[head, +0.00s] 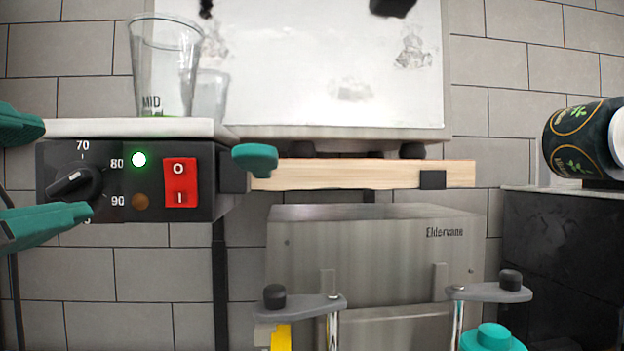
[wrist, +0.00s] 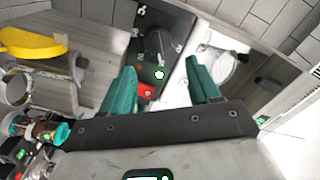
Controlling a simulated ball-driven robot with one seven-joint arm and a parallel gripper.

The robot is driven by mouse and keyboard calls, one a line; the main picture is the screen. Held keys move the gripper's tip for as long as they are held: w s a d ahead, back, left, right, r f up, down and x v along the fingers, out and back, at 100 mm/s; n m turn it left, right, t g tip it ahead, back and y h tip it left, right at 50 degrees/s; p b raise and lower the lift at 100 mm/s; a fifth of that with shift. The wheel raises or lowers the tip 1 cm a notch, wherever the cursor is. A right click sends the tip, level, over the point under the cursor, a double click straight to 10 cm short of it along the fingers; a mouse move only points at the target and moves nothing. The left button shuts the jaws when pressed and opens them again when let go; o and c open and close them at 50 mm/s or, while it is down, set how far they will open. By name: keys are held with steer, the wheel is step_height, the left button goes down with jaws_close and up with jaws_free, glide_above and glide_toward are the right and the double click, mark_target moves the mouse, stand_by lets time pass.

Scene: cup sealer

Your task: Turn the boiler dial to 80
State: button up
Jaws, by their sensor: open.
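The boiler dial (head: 75,184) is a round black knob on the front of a black control panel (head: 150,207) at the left of the head view. Labels 70, 80 and 90 stand around it. A white line on the knob runs from lower left to upper right; I cannot tell which end is the pointer. My gripper (head: 66,170) is open and empty, with one teal finger above left of the dial and one below it. In the wrist view, my gripper (wrist: 163,82) has its fingers apart, with the dark panel (wrist: 160,20) between and beyond them.
A red switch (head: 181,183) and a lit green lamp (head: 139,159) sit right of the dial. A clear cup (head: 166,65) stands on the white top above the panel. A teal knob (head: 255,159) sticks out at the panel's right. A dark printed can (head: 580,140) lies far right.

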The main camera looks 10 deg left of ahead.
steer(key=b+v, duration=0.1)
steer(key=v, duration=0.6)
stand_by(0.4)
